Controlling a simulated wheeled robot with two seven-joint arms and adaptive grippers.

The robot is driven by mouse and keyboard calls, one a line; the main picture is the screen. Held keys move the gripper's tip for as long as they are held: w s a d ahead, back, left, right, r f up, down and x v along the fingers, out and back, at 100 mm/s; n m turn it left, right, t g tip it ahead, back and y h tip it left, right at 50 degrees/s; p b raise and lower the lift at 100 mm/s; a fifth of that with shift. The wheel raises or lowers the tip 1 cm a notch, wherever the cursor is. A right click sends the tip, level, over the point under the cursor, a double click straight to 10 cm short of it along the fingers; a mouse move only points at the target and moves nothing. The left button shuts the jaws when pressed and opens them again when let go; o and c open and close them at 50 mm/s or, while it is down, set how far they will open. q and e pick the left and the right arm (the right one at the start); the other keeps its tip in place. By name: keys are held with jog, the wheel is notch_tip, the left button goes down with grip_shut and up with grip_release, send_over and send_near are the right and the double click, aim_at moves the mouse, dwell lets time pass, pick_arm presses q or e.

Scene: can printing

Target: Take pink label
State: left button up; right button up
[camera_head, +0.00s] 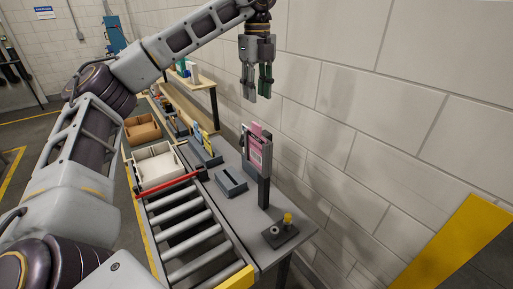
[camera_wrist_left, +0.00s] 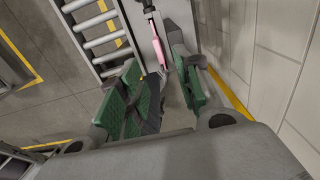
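The pink label (camera_head: 259,149) stands upright in a grey holder on a dark post (camera_head: 264,185) at the wall side of the grey table. It also shows edge-on in the left wrist view as a thin pink strip (camera_wrist_left: 159,48), beyond the fingers. My left gripper (camera_head: 256,98) hangs fingers down in front of the wall, above the label and apart from it. Its green-padded fingers also show in the left wrist view (camera_wrist_left: 160,100), spread with a gap between them and nothing held. My right gripper is in neither view.
A roller conveyor (camera_head: 190,232) runs beside the table, with a red bar (camera_head: 168,186) across it and a white crate (camera_head: 158,168) behind. Yellow and blue labels (camera_head: 203,137) stand further back. An empty grey holder (camera_head: 231,182) and a yellow-button box (camera_head: 286,220) are on the table. The wall is close.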

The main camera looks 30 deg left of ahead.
aim_at(256, 124)
pick_arm(q)
notch_tip(256, 124, down, 2)
jog(key=shift+f+b, duration=0.15)
jog(key=shift+b, duration=0.15)
jog(key=shift+f, duration=0.55)
notch_tip(256, 124, down, 2)
jog(key=shift+f, duration=0.3)
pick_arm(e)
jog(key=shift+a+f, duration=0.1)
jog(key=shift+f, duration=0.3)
pick_arm(q)
jog(key=shift+f, duration=0.1)
jog(key=shift+s+f+p, duration=0.15)
jog(key=shift+f+p, duration=0.55)
jog(key=shift+f, duration=1.8)
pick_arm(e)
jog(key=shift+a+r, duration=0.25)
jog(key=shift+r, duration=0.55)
pick_arm(q)
jog(key=shift+c, duration=0.3)
